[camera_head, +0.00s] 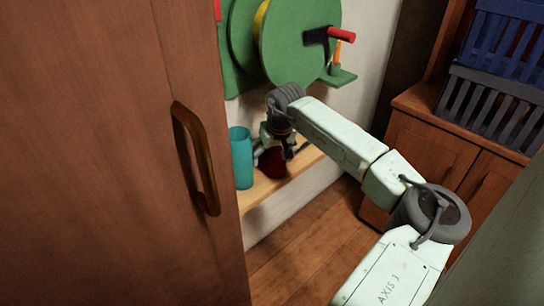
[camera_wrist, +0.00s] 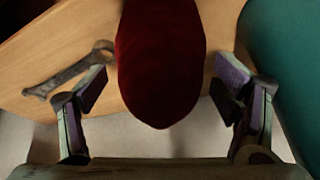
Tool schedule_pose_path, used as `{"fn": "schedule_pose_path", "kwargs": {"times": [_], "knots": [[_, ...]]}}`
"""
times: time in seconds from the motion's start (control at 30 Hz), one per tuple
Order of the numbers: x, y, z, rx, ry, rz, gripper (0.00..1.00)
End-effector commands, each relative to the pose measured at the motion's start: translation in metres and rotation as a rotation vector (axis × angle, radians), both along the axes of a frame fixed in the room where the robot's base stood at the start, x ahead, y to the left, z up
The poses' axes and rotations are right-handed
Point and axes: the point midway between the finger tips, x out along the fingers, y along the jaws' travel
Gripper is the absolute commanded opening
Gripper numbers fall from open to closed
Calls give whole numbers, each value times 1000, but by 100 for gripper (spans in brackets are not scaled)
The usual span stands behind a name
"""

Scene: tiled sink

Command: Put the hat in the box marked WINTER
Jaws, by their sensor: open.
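The hat appears to be the dark red, rounded, soft-looking thing (camera_head: 272,163) on the wooden shelf, partly hidden by my gripper in the head view. In the wrist view the same red thing (camera_wrist: 160,60) lies between my spread fingers, with a gap on each side. My gripper (camera_wrist: 162,88) is open and holds nothing; in the head view it (camera_head: 289,148) points down at the shelf beside the red thing. No box with a readable WINTER mark shows. A blue slatted crate (camera_head: 510,40) and a dark grey slatted crate (camera_head: 490,108) are at the upper right.
A teal cylinder (camera_head: 241,158) stands left of the red thing; it is close to one finger in the wrist view (camera_wrist: 285,60). A wrench (camera_wrist: 70,74) lies on the shelf (camera_head: 262,192). A green reel (camera_head: 300,40) hangs above. A wooden door (camera_head: 100,150) fills the left.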

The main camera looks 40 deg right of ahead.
Motion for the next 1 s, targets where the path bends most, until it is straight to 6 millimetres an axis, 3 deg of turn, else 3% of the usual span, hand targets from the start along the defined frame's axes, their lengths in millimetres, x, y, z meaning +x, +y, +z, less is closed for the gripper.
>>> {"fn": "schedule_pose_path", "kwargs": {"times": [0.1,0.9,1.0], "knots": [[0,0,0,0,0,0,81],[0,0,1,0,0,0,28],[0,0,1,0,0,0,25]]}}
